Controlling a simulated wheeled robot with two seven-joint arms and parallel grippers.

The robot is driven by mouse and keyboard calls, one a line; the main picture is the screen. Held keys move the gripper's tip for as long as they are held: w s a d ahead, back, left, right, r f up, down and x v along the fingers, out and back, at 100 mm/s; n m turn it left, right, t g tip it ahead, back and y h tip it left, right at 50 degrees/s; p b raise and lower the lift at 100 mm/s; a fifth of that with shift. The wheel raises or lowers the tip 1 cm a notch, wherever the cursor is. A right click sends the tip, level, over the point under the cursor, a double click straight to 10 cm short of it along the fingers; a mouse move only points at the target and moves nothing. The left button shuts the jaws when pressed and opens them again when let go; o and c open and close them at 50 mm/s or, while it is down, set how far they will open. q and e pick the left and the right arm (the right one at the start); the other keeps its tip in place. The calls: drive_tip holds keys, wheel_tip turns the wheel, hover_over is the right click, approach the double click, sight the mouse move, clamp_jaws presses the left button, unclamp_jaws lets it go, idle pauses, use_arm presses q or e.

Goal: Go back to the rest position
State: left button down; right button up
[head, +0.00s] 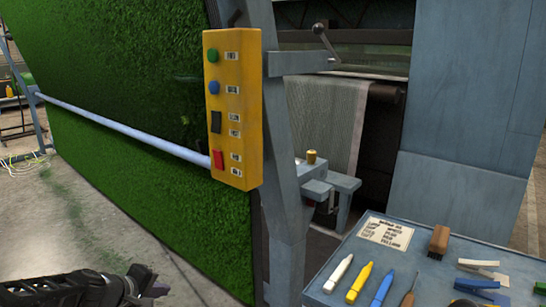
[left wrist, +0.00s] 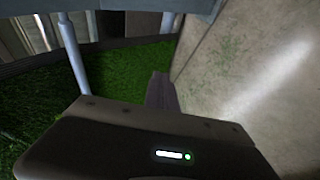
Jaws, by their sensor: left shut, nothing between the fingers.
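My left gripper (head: 152,284) is low in the head view, left of centre, in front of the turf and over the concrete floor. It is shut and holds nothing. In the left wrist view its closed fingers (left wrist: 160,90) point towards the green turf and the pale floor. The hanging green turf (head: 150,110) fills the left of the head view. A yellow control box (head: 240,110) with green, blue, black and red controls is mounted on the machine's grey post. My right gripper is not in view.
A blue-grey table (head: 440,275) at the lower right holds several markers, a brush (head: 438,241), clips and a label card (head: 385,233). A pale blue bar (head: 120,128) crosses the turf. Concrete floor (head: 60,220) is open at the lower left.

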use_arm(q)
drive_tip(key=s+d+f+m+g+y+p, duration=0.1)
drive_tip(key=s+d+f, duration=0.15)
drive_tip(key=f, duration=0.45)
drive_tip(key=s+d+f+m+g, duration=0.1)
drive_tip(key=s+f+m, duration=0.15)
drive_tip(key=f, duration=0.45)
drive_tip(key=s+d+f+m+g+p, duration=0.1)
drive_tip(key=s+d+f+m+g, duration=0.1)
drive_tip(key=s+d+f, duration=0.3)
drive_tip(key=s+d+f+m+g+h+p, duration=0.1)
drive_tip(key=s+d+f, duration=0.4)
drive_tip(key=s, duration=0.9)
drive_tip(key=s+d+f+m+g+h+p, duration=0.1)
drive_tip(key=s+d+f+m+g+p, duration=0.1)
drive_tip(key=s+d+f, duration=0.3)
drive_tip(key=s+d+m+g, duration=0.1)
drive_tip(key=s+d, duration=0.1)
drive_tip(key=s, duration=0.2)
drive_tip(key=shift+s+d, duration=0.15)
drive_tip(key=shift+d, duration=0.1)
drive_tip(key=shift+f, duration=0.1)
drive_tip(key=shift+d+g, duration=0.1)
drive_tip(key=shift+g, duration=0.2)
